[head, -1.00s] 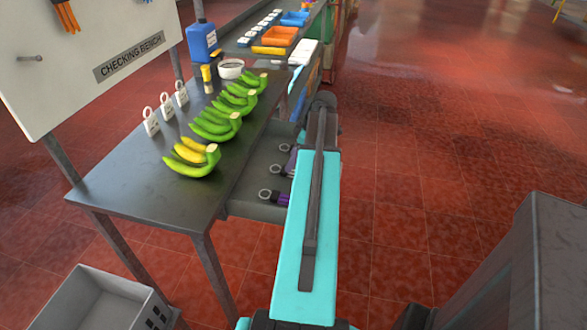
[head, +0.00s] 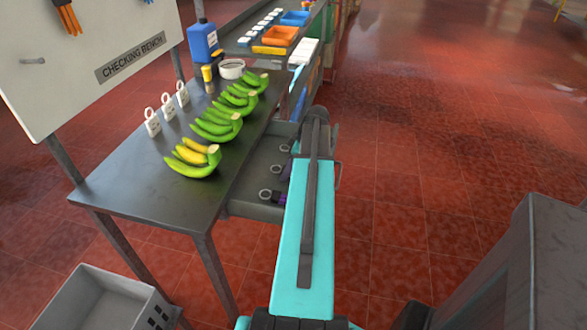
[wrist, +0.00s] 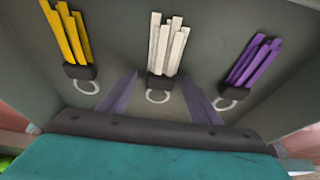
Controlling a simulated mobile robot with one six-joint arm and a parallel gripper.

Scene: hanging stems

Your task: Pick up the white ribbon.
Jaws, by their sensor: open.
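The white ribbon (wrist: 168,47) is a bundle of white strips with a dark clip and a pale ring, lying in the grey drawer between a yellow and a purple bundle in the wrist view. My gripper (wrist: 160,92) is open, its two fingers apart on either side of the white bundle's clip and ring. Nothing is between the fingertips that I can see as gripped. In the head view my arm hides much of the drawer, and the white strips cannot be made out.
The yellow bundle (wrist: 70,38) lies left and the purple bundle (wrist: 253,62) right in the wrist view. The drawer (head: 255,205) is under the checking bench (head: 140,185), where several banana bunches (head: 193,158) lie. Open floor is to the right.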

